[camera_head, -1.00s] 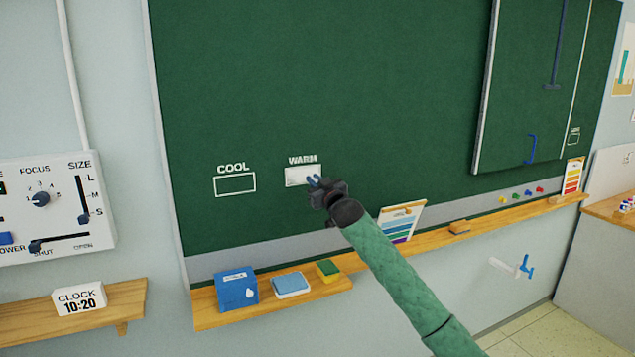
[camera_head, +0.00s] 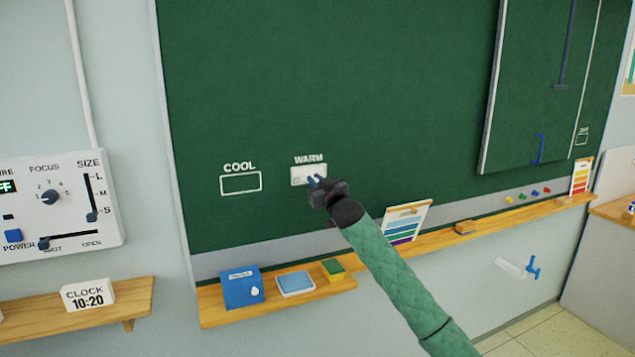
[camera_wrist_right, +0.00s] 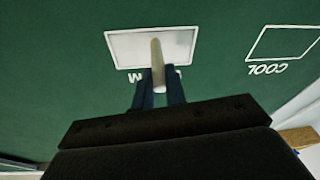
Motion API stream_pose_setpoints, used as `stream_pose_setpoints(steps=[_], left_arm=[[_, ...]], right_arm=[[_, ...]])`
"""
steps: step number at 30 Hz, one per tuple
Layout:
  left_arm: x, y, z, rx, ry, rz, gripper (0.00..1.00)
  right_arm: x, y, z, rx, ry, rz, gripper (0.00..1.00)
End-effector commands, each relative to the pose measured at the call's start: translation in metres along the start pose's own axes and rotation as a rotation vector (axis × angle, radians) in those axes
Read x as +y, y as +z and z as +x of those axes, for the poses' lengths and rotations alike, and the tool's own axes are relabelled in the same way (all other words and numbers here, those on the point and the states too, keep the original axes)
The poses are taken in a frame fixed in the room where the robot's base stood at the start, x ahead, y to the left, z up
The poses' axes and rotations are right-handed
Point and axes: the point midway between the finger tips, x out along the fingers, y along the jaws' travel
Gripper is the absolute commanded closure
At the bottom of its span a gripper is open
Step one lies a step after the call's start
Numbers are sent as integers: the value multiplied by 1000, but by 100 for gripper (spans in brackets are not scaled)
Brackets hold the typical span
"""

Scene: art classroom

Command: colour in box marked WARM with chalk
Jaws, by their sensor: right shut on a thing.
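The box marked WARM (camera_head: 299,175) is on the green chalkboard, mostly filled with white chalk. It shows upside down in the right wrist view (camera_wrist_right: 118,42), filled nearly all over with uneven white. My right gripper (camera_head: 316,181) is shut on a pale stick of chalk (camera_wrist_right: 157,62). The chalk's tip lies over the box's filled area; whether it touches the board is hard to tell. The gripper hides the box's lower right corner in the head view. The box marked COOL (camera_head: 240,183), to the left, is an empty white outline. My left gripper is not in view.
The wooden ledge (camera_head: 440,240) below the board holds a blue box (camera_head: 242,288), a blue-topped tray (camera_head: 296,284), a green and yellow sponge (camera_head: 333,269), a colour chart (camera_head: 407,222) and an eraser (camera_head: 465,227). A control panel (camera_head: 60,205) is on the left wall.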

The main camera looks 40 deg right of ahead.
Motion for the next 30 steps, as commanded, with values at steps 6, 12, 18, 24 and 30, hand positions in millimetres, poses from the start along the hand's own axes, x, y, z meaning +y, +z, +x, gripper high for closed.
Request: stream_pose_setpoints(steps=[6,12,18,24,30], left_arm=[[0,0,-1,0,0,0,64],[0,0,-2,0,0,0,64],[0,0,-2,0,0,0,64],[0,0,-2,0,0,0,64],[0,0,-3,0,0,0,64]], right_arm=[[-7,0,0,-1,-1,2,100],[-16,-2,1,0,-2,2,100],[-20,-2,1,0,-1,1,100],[-20,-2,1,-1,-1,1,100],[-24,-3,1,0,-1,1,100]])
